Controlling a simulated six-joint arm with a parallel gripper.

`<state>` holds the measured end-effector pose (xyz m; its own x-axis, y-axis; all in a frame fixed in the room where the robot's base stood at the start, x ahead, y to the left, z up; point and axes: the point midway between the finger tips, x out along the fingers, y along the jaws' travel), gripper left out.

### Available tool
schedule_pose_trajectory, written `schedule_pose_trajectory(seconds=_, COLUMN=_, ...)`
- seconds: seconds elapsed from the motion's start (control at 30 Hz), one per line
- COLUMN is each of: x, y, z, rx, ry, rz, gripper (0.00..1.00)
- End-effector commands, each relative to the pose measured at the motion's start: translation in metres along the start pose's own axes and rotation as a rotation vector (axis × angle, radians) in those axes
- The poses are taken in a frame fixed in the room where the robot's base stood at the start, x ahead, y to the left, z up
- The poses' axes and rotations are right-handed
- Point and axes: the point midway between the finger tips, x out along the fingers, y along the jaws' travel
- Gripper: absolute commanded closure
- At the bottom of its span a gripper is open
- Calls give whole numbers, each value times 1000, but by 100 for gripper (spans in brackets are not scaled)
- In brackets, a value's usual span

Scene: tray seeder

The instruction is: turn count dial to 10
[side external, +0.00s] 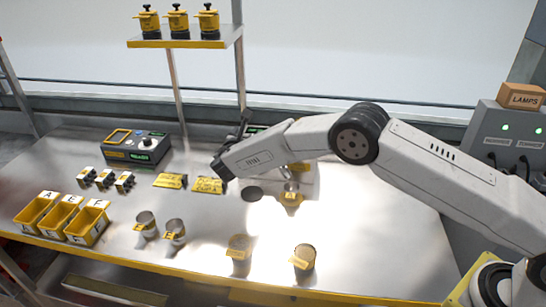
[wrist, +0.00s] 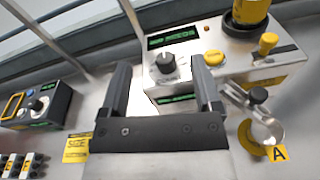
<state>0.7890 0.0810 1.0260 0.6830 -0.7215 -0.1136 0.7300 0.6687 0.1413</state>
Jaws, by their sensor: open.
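In the wrist view a black dial (wrist: 166,65) with a pale pointer mark stands on a silver machine (wrist: 240,72) with green displays. My gripper (wrist: 160,63) is open, with one finger on each side of this dial. I cannot tell whether the fingers touch it. The display digits are too small to read. A second knob (wrist: 36,104) sits on a dark box at the left.
The dark box (side external: 137,148), yellow bins (side external: 62,218) and several metal cups (side external: 175,231) stand on the bench (side external: 340,235). A yellow knob (wrist: 268,43) and a cup marked A (wrist: 262,136) are right of the gripper. A shelf (side external: 185,42) holds yellow pots.

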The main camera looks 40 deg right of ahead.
Motion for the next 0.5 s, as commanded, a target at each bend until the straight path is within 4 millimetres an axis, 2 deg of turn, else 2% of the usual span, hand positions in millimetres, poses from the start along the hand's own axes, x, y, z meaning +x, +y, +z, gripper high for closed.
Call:
schedule_pose_trajectory(seconds=0.13, x=-4, y=9, z=18, rx=-161, ry=-129, rz=29, gripper=19)
schedule_pose_trajectory(seconds=0.2, x=-1, y=5, z=-3, rx=-155, ry=-116, rz=26, gripper=19)
schedule_pose_trajectory(seconds=0.5, x=5, y=-2, z=-54, rx=-147, ry=-114, rz=26, gripper=19)
